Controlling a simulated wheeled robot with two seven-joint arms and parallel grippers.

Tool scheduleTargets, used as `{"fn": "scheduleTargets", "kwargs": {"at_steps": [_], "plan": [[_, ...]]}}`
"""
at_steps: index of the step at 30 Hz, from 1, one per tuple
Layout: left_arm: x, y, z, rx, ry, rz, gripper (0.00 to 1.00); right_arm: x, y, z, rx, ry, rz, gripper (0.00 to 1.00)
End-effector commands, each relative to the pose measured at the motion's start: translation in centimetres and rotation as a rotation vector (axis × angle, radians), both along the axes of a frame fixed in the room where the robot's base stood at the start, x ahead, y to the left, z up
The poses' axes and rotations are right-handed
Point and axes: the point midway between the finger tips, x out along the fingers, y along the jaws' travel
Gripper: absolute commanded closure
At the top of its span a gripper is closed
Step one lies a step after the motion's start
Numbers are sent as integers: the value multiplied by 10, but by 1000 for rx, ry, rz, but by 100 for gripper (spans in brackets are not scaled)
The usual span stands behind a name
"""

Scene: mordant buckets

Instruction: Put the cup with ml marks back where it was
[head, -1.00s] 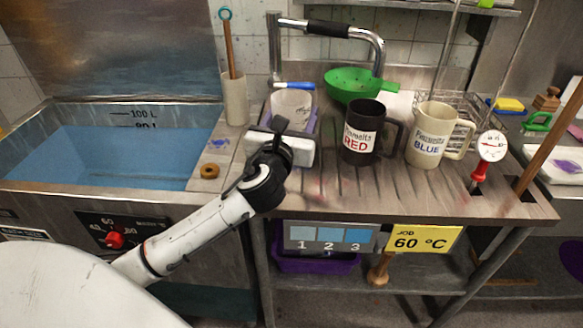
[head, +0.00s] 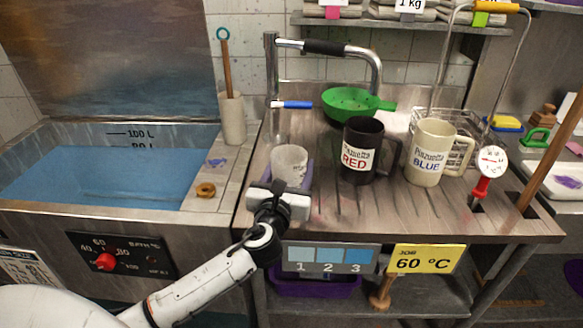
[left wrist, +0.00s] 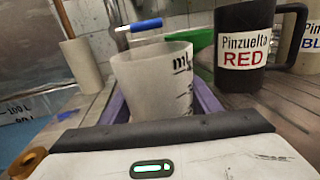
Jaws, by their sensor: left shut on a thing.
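The cup with ml marks (head: 289,160) is a pale, translucent beaker at the left part of the ribbed draining board (head: 335,205). It stands roughly upright between the two purple fingers of my left gripper (head: 289,172), which is shut on it. In the left wrist view the cup (left wrist: 150,82) shows its dark ml marks on the right side, with a purple finger on either side. The gripper's body hides the cup's lower part, so I cannot tell whether its base touches the board. My right gripper is not in view.
A black RED mug (head: 360,172) and a cream BLUE mug (head: 428,172) stand right of the cup. A green strainer (head: 350,103) is behind. The blue-filled bath (head: 90,165), a brown ring (head: 205,190) and a holder with a stick (head: 232,120) are left.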

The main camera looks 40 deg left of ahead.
Motion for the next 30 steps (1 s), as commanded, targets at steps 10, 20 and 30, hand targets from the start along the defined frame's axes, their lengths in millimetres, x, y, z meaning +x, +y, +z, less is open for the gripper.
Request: {"fn": "scheduleTargets", "kwargs": {"at_steps": [10, 20, 30], "plan": [[0, 0, -3, 1, 1, 0, 24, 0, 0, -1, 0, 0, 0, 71], [-14, -6, -1, 1, 4, -2, 24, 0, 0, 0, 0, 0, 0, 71], [-80, -34, -1, 0, 3, -2, 24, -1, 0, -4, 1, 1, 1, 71]]}}
